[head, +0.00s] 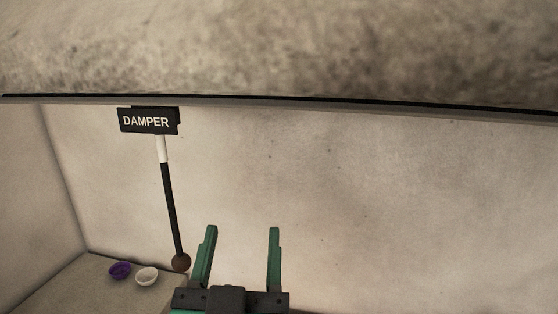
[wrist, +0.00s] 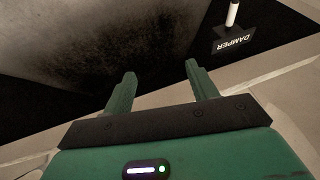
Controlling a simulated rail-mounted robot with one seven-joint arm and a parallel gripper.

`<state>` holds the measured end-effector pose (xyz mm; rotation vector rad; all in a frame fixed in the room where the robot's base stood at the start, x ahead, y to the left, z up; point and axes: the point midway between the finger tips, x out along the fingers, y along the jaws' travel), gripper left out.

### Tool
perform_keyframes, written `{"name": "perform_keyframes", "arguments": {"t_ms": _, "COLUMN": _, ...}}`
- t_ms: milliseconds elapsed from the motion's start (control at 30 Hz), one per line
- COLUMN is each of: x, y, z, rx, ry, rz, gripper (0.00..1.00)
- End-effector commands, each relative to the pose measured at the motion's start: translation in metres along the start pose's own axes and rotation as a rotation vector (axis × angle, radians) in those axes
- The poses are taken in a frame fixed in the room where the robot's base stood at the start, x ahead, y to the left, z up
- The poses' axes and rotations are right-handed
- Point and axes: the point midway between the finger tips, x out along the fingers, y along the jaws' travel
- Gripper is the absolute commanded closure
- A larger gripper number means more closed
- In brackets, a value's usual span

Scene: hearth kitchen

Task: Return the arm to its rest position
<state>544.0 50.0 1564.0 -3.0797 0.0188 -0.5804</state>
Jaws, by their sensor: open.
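My gripper (head: 241,240) is at the bottom middle of the head view, with its two green fingers pointing up and spread apart. Nothing is between the fingers. In the wrist view my gripper (wrist: 157,80) is also open and empty, with a dark soot-stained surface beyond it. The rest position itself is not marked in either view.
A damper rod (head: 171,205) with a round brown knob hangs left of my gripper under a black DAMPER sign (head: 148,121). The sign (wrist: 234,40) shows in the wrist view too. A purple bowl (head: 120,270) and a white bowl (head: 147,276) stand lower left. A hood edge (head: 300,101) runs overhead.

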Motion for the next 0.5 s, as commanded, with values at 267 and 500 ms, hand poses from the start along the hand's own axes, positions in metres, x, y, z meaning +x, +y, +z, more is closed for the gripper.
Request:
{"name": "perform_keyframes", "arguments": {"t_ms": 267, "x": -0.049, "y": 0.048, "z": -0.166, "rx": -0.005, "ry": 0.236, "rz": -0.019, "gripper": 0.42}}
{"name": "perform_keyframes", "arguments": {"t_ms": 500, "x": -0.023, "y": 0.046, "z": -0.228, "rx": 0.013, "ry": 0.231, "rz": -0.025, "gripper": 0.42}}
